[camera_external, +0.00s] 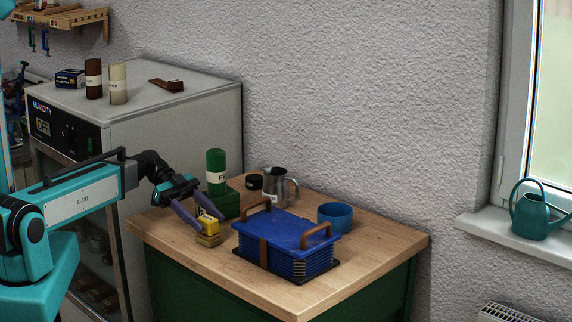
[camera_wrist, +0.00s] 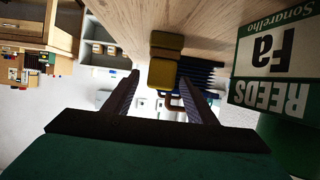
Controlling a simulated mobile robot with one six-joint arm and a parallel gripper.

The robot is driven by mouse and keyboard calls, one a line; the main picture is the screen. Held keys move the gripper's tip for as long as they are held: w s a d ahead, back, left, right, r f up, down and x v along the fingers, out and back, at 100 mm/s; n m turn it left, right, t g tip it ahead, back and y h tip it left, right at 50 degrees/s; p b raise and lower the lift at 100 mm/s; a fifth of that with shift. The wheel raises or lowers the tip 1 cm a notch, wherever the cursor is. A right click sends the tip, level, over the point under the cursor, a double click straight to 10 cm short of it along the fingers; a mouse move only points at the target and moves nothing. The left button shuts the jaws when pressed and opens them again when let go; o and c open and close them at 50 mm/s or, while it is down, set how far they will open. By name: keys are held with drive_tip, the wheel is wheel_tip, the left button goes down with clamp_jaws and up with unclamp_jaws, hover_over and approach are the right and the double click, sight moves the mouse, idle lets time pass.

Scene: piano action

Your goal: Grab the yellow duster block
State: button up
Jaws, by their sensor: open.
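The yellow duster block (camera_external: 208,224) stands on the wooden table near its left edge, with a duller brownish-yellow lower part. In the wrist view the block (camera_wrist: 162,74) shows between the ends of my two fingers. My gripper (camera_external: 206,220) is open, its purple-grey fingers reaching down to the block from the upper left. In the wrist view my gripper (camera_wrist: 158,77) has a clear gap at the left finger and the block close to the right fingertip. I cannot tell whether that finger touches it. The fingers partly hide the block in the external view.
A blue bellows-like box (camera_external: 285,240) with brown handles stands just right of the block. A green reeds container (camera_wrist: 285,75) is close beside my gripper. A metal jug (camera_external: 277,186) and blue bowl (camera_external: 335,217) stand farther back. The table's front corner (camera_external: 290,300) is bare.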

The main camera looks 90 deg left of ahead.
sight(207, 218)
drive_tip(key=shift+w+d+f, duration=0.3)
drive_tip(key=shift+w+d, duration=0.15)
drive_tip(key=shift+c, duration=0.3)
drive_tip(key=c, duration=1.2)
drive_tip(key=shift+o, duration=0.2)
drive_tip(key=shift+r, duration=0.1)
drive_tip(key=shift+r+b, duration=1.2)
drive_tip(key=shift+r, duration=3.75)
